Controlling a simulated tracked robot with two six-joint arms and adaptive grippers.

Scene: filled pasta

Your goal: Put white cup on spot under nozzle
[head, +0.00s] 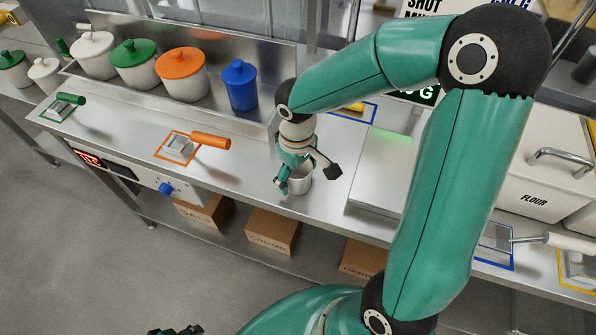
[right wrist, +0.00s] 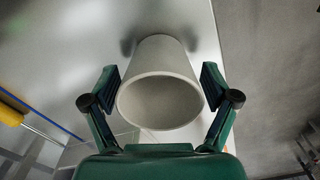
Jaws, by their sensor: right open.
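The white cup (head: 299,183) stands near the front edge of the steel counter in the head view. In the right wrist view the cup (right wrist: 160,98) is empty, with its open mouth towards the camera. My right gripper (head: 308,177) is open, with one finger on each side of the cup. In the right wrist view both fingers of the gripper (right wrist: 160,90) show gaps to the cup's wall. A dark piece at the bottom edge of the head view may be my left gripper (head: 176,330); its fingers are mostly cut off. I cannot make out a nozzle or the spot under it.
Lidded pots, including a green-lidded one (head: 135,64), an orange-lidded one (head: 182,74) and a blue one (head: 239,86), stand at the back left. An orange-handled scoop (head: 209,141) lies left of the cup. A flour bin (head: 538,180) stands right. Boxes (head: 272,232) sit below.

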